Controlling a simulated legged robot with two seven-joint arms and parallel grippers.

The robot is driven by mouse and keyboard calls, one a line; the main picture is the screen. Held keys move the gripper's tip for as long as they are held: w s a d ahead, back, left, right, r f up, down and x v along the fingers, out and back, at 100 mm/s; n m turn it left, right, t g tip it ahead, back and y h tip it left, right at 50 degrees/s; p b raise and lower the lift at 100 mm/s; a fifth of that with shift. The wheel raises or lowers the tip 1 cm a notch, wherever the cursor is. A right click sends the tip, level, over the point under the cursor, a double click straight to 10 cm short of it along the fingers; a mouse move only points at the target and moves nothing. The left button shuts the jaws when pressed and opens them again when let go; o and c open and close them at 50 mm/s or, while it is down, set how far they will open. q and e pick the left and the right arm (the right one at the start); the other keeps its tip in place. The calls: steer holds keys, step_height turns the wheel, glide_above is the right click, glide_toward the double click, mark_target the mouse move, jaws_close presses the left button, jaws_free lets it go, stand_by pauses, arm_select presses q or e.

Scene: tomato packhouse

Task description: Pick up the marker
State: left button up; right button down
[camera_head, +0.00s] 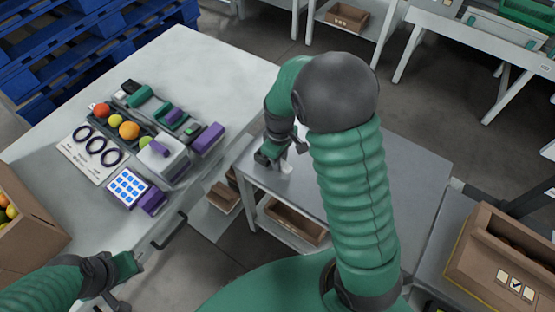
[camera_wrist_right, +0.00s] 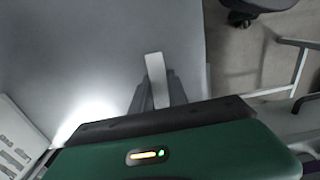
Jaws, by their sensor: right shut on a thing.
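My right gripper (camera_head: 283,166) is over the small grey table (camera_head: 385,155) in the head view, partly hidden by my own arm. In the right wrist view its dark fingers (camera_wrist_right: 157,98) are shut on a pale, straight object, which I take to be the marker (camera_wrist_right: 156,68). The marker's end sticks out past the fingertips, over a grey surface. Whether it still touches that surface I cannot tell. My left gripper (camera_head: 137,259) is at the lower left of the head view, by the white table's front edge, with nothing visible in it; its jaw opening is unclear.
The white table (camera_head: 215,75) holds a sorting device with tomatoes (camera_head: 129,130), a sheet with dark rings (camera_head: 97,147) and a blue-keyed pad (camera_head: 127,186). A cardboard box (camera_head: 500,262) stands at right, another box (camera_head: 25,225) at left. The grey table's right part is clear.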

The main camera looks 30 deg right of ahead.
steer(key=shift+r, duration=0.5)
steer(key=r, duration=0.1)
steer(key=r+p, duration=0.1)
steer(key=shift+s+a+r, duration=0.2)
steer(key=shift+r, duration=0.2)
steer(key=s+a+r+p, duration=0.1)
steer(key=s+a+p, duration=0.2)
steer(key=s+a, duration=0.8)
steer(key=w+d+r+m, duration=0.4)
steer(key=w+r, duration=0.4)
steer(key=w, duration=0.4)
steer(key=shift+m, duration=0.3)
steer(key=r+p, duration=0.2)
steer(key=p, duration=0.4)
steer(key=s+r+p, duration=0.1)
steer(key=r+p, duration=0.2)
steer(key=p, duration=0.3)
steer(key=shift+s+a, duration=0.15)
steer(key=shift+a, duration=0.05)
steer(key=shift+r, duration=0.1)
